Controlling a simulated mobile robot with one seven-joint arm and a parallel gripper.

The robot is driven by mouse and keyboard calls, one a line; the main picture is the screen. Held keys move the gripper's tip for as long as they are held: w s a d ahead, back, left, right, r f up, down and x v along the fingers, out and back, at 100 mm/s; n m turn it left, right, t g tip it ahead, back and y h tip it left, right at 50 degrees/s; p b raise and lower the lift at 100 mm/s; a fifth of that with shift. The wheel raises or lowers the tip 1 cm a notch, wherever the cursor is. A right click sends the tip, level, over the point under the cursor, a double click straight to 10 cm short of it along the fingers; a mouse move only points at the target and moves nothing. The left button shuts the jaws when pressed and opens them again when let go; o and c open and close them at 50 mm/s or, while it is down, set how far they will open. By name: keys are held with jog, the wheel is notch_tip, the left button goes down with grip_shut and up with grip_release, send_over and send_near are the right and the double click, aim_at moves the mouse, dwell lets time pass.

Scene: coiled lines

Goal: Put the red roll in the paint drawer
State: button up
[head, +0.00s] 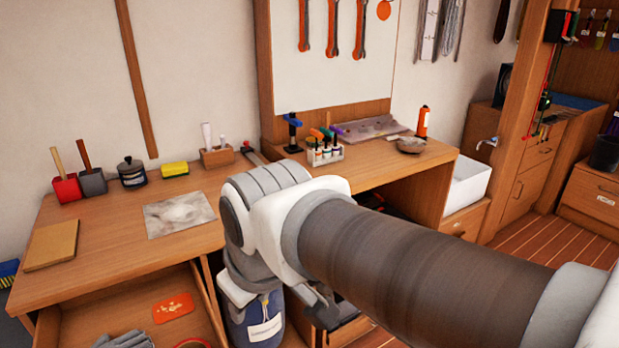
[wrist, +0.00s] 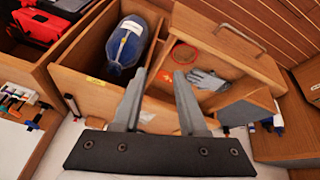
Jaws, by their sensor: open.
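The red roll (wrist: 184,53) lies in an open wooden drawer (wrist: 236,45), shown in the wrist view as a red ring around a brown middle. In the head view, only a red arc of the roll (head: 194,343) shows at the bottom edge. Grey gloves (wrist: 207,79) lie beside it in the drawer. My gripper (wrist: 159,84) is open, with nothing between its fingers. It is above the furniture, with the drawer beyond its fingertips in the wrist view. No label shows which drawer is the paint drawer.
A blue container (wrist: 128,45) stands in the compartment beside the drawer. An orange card (head: 173,307) lies in the open drawer. The left bench top (head: 110,235) holds a grey sheet, a yellow sponge and brushes. My arm hides part of the workbench.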

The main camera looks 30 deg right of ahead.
jog(key=m, duration=0.1)
jog(key=s+m, duration=0.2)
jog(key=shift+s+d+r+t, duration=0.2)
jog(key=shift+d+r+t, duration=0.15)
jog(key=shift+r+t, duration=0.05)
notch_tip(320, 180, up, 15)
jog(key=p, duration=1.5)
jog(key=shift+c, duration=0.4)
